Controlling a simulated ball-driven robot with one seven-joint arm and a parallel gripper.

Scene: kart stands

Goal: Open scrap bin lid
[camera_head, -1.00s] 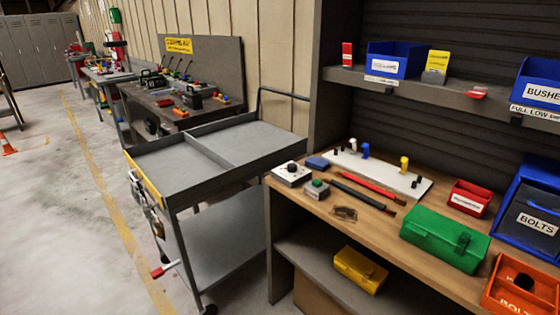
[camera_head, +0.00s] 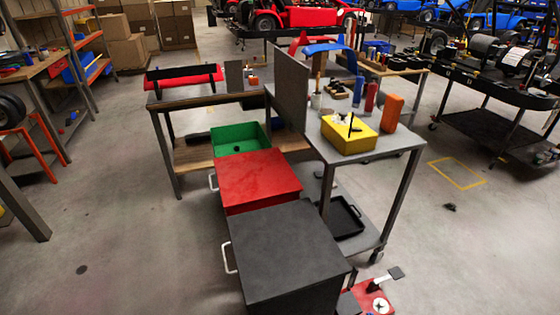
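Three bins stand in a row on the floor, left of a grey workbench. The nearest has a dark grey lid (camera_head: 285,257), shut and flat, with a pale handle at its left side. The middle one has a red lid (camera_head: 258,180), also shut, with a pale handle at its left. The farthest is a green bin (camera_head: 239,139), open at the top with its inside showing. I see no label that tells which one is the scrap bin. My gripper is not in view.
The workbench (camera_head: 365,148) holds a yellow box (camera_head: 350,134) and an upright grey panel (camera_head: 289,87). A red item with a white disc (camera_head: 378,303) sits low beside the dark bin. Open concrete floor (camera_head: 130,240) lies left of the bins.

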